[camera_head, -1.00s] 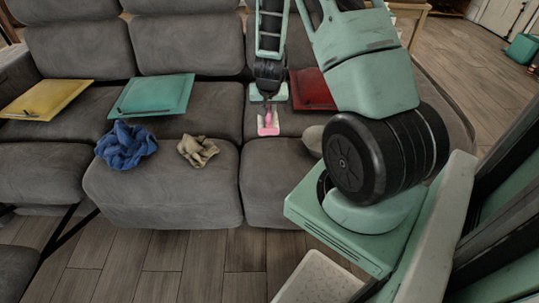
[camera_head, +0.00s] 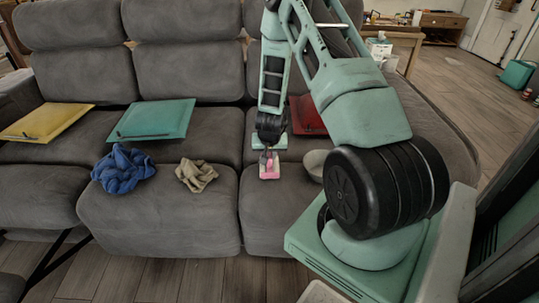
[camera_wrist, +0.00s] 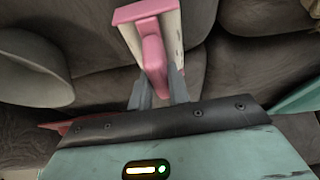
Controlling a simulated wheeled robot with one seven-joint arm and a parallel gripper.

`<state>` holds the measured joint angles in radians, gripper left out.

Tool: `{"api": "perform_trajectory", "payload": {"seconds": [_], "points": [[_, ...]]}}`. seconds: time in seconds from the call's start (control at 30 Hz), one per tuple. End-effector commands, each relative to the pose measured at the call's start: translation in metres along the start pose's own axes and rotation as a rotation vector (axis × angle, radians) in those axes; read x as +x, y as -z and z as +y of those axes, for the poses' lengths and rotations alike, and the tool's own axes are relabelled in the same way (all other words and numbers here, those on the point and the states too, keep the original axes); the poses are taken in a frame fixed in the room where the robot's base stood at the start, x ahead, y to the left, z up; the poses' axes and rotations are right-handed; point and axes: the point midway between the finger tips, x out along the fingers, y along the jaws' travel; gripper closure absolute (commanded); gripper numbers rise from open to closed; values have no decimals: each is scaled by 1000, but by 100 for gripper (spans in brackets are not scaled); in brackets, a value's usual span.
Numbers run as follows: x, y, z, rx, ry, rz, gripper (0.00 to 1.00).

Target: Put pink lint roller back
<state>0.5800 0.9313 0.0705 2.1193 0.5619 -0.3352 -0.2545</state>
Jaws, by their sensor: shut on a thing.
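The pink lint roller (camera_head: 269,172) is at the front of the right sofa seat, with a pink handle and a pale roller part. My gripper (camera_head: 268,156) reaches down to it from behind. In the wrist view my gripper (camera_wrist: 160,88) is shut on the pink handle of the lint roller (camera_wrist: 152,50), whose pink end points away from the fingers. Dark grey sofa cushions lie below it. From these views I cannot tell whether the roller touches the seat.
A pale bowl (camera_head: 315,164) stands right of the roller.

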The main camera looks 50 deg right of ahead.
Motion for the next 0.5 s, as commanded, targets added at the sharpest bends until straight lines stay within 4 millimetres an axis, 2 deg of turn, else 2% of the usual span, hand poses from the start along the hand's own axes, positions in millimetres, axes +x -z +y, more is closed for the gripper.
{"api": "perform_trajectory", "payload": {"seconds": [0.17, 0.2, 0.27, 0.5], "points": [[3, -1, 0, 0, 0, 0, 100], [2, -1, 0, 1, 0, 0, 76], [2, -1, 0, 1, 0, 0, 60], [2, -1, 0, 0, 0, 0, 60]]}}
